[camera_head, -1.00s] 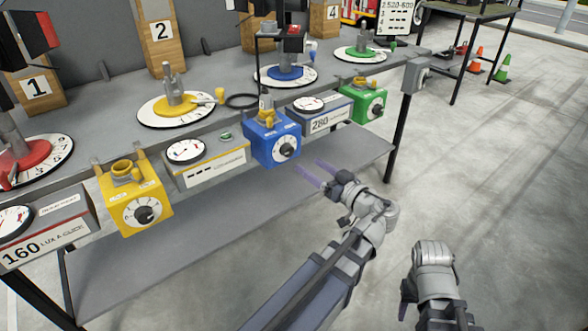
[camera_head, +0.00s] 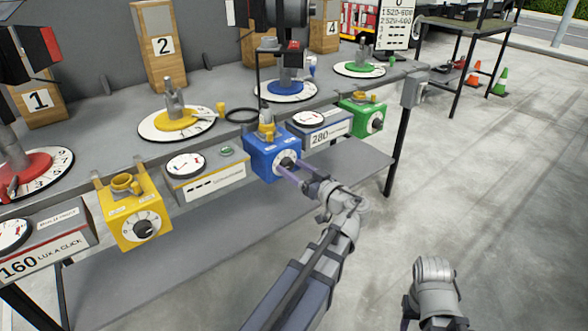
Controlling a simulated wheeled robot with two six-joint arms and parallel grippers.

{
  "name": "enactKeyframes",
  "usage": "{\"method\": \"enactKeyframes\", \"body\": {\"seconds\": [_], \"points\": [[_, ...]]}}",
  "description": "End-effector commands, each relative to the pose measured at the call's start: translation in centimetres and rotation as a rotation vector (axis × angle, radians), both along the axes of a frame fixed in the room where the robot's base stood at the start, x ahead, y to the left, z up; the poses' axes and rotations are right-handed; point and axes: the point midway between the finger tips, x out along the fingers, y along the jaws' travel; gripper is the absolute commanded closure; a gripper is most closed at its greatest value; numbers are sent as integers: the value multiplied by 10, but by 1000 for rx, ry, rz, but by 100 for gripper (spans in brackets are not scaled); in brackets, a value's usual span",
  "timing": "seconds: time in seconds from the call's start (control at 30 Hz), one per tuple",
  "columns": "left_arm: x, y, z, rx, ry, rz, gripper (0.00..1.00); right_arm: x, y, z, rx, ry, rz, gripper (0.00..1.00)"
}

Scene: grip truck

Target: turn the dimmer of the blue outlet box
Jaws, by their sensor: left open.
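The blue outlet box (camera_head: 264,157) hangs at the front edge of the bench, with a yellow plug on top. Its dimmer (camera_head: 287,163) is a dark round knob on a white dial on the front face. My left gripper (camera_head: 288,170) is open, its two purple-grey fingers reaching up to the knob from the lower right. The fingertips overlap the dial; whether they touch the knob I cannot tell. My right arm (camera_head: 435,285) shows at the lower right, but its fingers are not clearly visible.
A yellow outlet box (camera_head: 132,213) and a green outlet box (camera_head: 362,118) hang on the same edge. Meters stand between them, one reading 280 (camera_head: 318,130). A lower shelf (camera_head: 200,240) lies beneath.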

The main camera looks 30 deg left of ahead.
Motion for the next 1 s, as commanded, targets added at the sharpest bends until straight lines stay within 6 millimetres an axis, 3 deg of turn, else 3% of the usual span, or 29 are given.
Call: {"method": "enactKeyframes", "body": {"seconds": [0.17,0.83,1.0], "points": [[0,0,0,0,0,0,25,0,0,0,0,0,0,50],[0,0,0,0,0,0,99,0,0,0,0,0,0,50],[0,0,0,0,1,0,100,0,0,0,0,0,0,50]]}}
